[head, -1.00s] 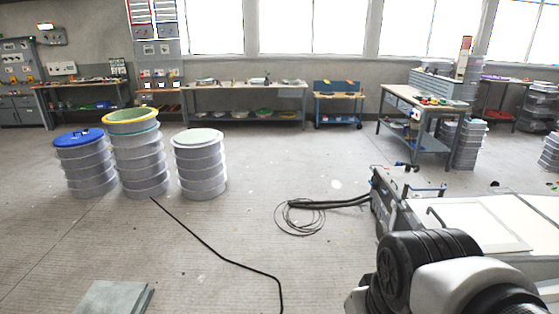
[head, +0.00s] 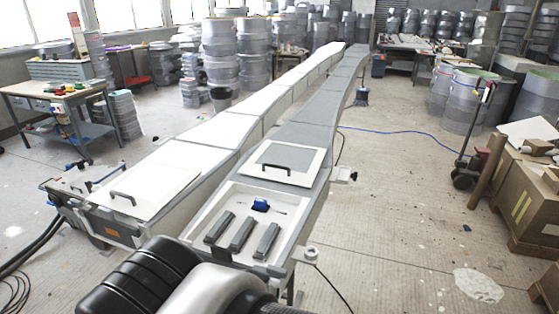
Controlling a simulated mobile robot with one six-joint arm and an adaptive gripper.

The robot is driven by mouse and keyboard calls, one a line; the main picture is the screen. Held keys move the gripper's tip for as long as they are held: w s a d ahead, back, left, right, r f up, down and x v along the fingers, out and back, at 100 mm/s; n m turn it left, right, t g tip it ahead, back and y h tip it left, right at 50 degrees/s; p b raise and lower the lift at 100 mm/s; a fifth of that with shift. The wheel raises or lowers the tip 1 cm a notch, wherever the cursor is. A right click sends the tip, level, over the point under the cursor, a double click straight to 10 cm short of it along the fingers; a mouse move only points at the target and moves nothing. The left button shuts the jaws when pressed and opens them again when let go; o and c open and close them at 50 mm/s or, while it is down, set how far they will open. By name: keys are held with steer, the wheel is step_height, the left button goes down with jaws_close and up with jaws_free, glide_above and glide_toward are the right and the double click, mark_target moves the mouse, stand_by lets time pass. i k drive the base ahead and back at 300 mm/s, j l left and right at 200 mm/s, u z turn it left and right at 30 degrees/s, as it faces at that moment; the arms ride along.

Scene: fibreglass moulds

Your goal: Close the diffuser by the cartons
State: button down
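Two long moulds run side by side away from me. The right one, nearer the cartons, is grey (head: 323,112), and its near end is an open white box (head: 194,234). Several dark grey bars (head: 241,232) and a small blue item (head: 261,205) lie inside. A white-framed panel with a grey middle (head: 290,157) and a black handle lies on the mould just behind the opening. Cartons (head: 535,190) stand at the right. My gripper is out of view; only part of my arm shows at the bottom.
A pallet (head: 520,236) lies under the cartons, with a hand truck (head: 472,160) beside them. Metal drums (head: 458,100) stand at the back right. A workbench (head: 60,100) is at the left. A blue cable crosses the floor. The floor right of the moulds is largely clear.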

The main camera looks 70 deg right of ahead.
mark_target(295, 165)
steer(key=z, duration=2.2)
steer(key=i+l+u, duration=0.15)
steer(key=l, duration=0.25)
steer(key=i+l+u, duration=0.1)
steer(key=l, duration=0.35)
steer(key=i+l+u, duration=0.15)
steer(key=l, duration=0.3)
steer(key=i+l+u, duration=0.1)
steer(key=l, duration=0.35)
steer(key=i+l+u, duration=0.15)
steer(key=l, duration=0.3)
steer(key=i+l+u, duration=0.2)
steer(key=i, duration=0.3)
steer(key=i+l+u, duration=0.15)
steer(key=i, duration=0.3)
steer(key=i+l+u, duration=0.2)
steer(key=i+l, duration=0.2)
